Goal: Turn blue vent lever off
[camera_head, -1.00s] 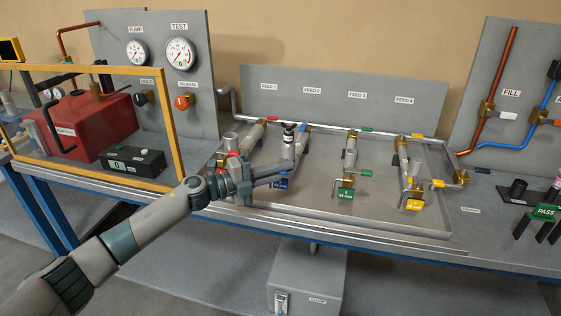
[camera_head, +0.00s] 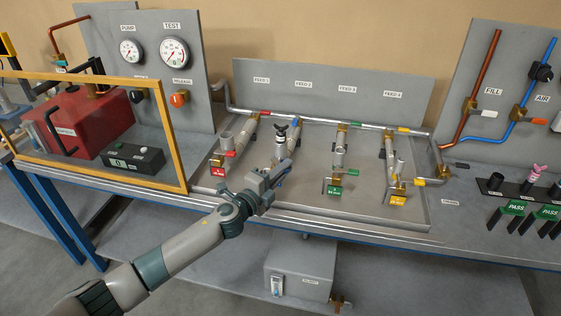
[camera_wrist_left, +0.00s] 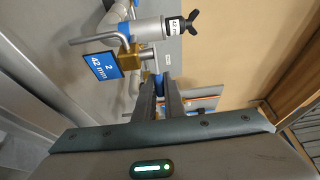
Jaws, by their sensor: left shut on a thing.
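The blue vent lever (camera_wrist_left: 158,84) shows as a small blue piece between my left gripper's fingers in the left wrist view. It is beside a brass valve (camera_wrist_left: 130,57) with a blue "2 42 mm" tag (camera_wrist_left: 103,67). My left gripper (camera_head: 286,168) is at the front end of the FEED 2 line, and its fingers (camera_wrist_left: 166,86) are shut on the lever. The fingers hide most of the lever, so its exact angle is unclear. In the head view the gripper covers most of this valve. My right gripper is not in view.
Beside FEED 2 stand the red-tagged (camera_head: 217,171), green-tagged (camera_head: 334,190) and yellow-tagged (camera_head: 398,200) lines in a shallow grey tray (camera_head: 300,207). A black-knobbed fitting (camera_head: 281,133) rises close to my gripper. A yellow-framed guard (camera_head: 180,150) stands left.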

